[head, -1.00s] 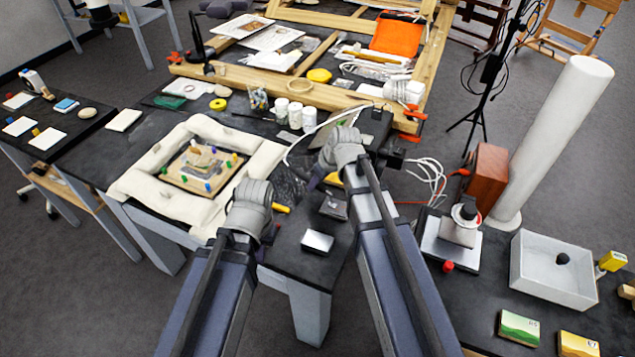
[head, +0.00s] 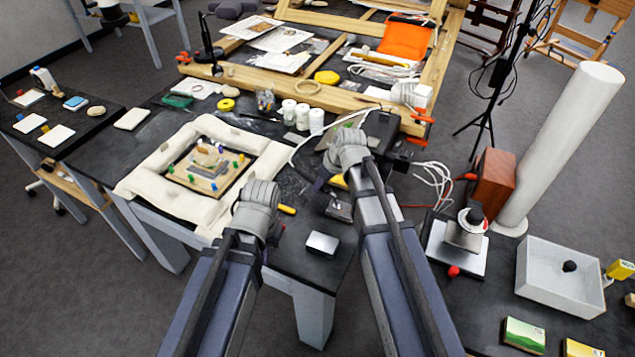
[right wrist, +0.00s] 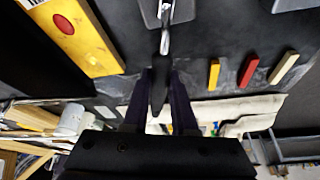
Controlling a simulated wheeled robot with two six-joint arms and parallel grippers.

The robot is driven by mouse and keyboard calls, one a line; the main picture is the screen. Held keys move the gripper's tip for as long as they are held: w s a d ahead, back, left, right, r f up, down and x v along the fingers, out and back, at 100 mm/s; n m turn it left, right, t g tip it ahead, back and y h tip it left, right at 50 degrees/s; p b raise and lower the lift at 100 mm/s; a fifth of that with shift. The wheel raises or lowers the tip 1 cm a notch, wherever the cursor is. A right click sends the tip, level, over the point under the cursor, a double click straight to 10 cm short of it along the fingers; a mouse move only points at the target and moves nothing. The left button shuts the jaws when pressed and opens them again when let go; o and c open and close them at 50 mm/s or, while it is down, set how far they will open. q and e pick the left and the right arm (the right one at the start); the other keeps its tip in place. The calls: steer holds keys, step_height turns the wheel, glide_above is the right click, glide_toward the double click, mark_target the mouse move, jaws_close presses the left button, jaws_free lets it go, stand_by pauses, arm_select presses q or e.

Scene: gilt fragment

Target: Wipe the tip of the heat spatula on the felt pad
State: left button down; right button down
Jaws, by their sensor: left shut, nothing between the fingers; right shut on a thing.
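My right gripper (right wrist: 160,80) is shut on the dark handle of the heat spatula (right wrist: 165,42). The spatula's thin metal end points to the top of the right wrist view, over or against a grey plate (right wrist: 181,10). I cannot tell whether they touch. In the head view my right gripper (head: 320,182) is over the dark table, its fingers partly hidden by my wrist. My left gripper (head: 274,232) is shut and empty near the table's front edge. A pale grey block (head: 322,243) lies at the front. I cannot tell which item is the felt pad.
A padded cream frame (head: 140,180) surrounds the gilt fragment (head: 208,160) on the left. In the right wrist view, a yellow box (right wrist: 95,50) and yellow, red (right wrist: 247,70) and cream sticks lie near the spatula. White jars (head: 303,116) stand at the back.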

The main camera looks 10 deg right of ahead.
steer(key=shift+s+d, duration=0.2)
steer(key=shift+d, duration=0.15)
steer(key=shift+s+d, duration=0.55)
steer(key=shift+d, duration=0.3)
steer(key=shift+w+a, duration=0.1)
steer(key=shift+a, duration=0.05)
steer(key=shift+w+a, duration=0.45)
steer(key=shift+a, duration=0.3)
steer(key=shift+w+a, duration=0.55)
steer(key=shift+a, duration=0.3)
